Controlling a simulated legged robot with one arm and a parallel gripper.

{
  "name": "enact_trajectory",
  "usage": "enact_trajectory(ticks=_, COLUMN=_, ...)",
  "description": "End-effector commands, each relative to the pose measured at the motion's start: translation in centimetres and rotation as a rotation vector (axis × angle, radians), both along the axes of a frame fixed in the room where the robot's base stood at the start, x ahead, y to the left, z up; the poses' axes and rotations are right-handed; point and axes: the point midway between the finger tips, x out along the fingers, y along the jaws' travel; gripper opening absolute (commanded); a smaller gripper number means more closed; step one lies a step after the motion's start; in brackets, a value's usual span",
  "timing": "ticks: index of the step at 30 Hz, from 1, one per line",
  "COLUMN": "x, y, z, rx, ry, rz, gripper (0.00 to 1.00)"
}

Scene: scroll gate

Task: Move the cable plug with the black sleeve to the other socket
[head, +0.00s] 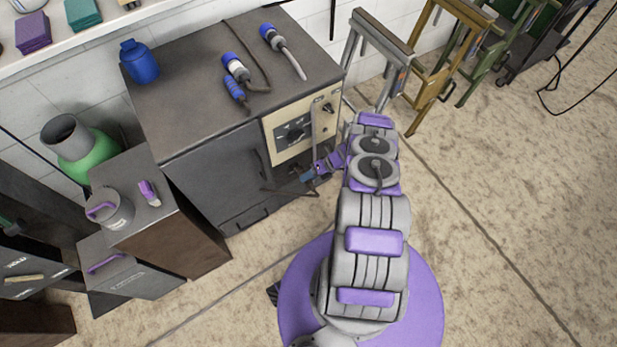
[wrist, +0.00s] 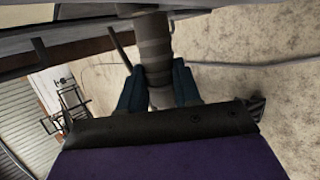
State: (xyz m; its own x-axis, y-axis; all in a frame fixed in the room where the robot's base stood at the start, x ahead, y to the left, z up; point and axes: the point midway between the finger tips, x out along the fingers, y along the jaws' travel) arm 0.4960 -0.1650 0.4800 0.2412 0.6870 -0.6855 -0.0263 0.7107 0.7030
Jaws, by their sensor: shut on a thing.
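My gripper (head: 303,180) is low in front of the cabinet (head: 212,165), below its beige panel (head: 292,130). In the wrist view my gripper (wrist: 158,88) has its two dark blue fingers closed around a dark, banded cylinder (wrist: 153,40), which looks like the cable plug with the black sleeve. The cylinder reaches up to a grey part at the top of that view, and I cannot tell whether it sits in a socket. The plug cannot be made out in the head view. No socket can be picked out clearly.
Trestles (head: 452,50) stand at the back right. A low brown cabinet (head: 180,240) is at left. Floor at right (head: 510,200) is clear.

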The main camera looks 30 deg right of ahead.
Motion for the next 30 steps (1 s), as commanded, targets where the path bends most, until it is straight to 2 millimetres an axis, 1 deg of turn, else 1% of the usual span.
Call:
enact_trajectory(ticks=20, x=-0.1, y=1.3, z=0.2, rx=0.0, ry=0.001, rz=-0.001, gripper=0.0)
enact_trajectory(ticks=30, x=0.0, y=1.4, z=0.2, rx=-0.002, ry=0.0, rz=0.0, gripper=0.0)
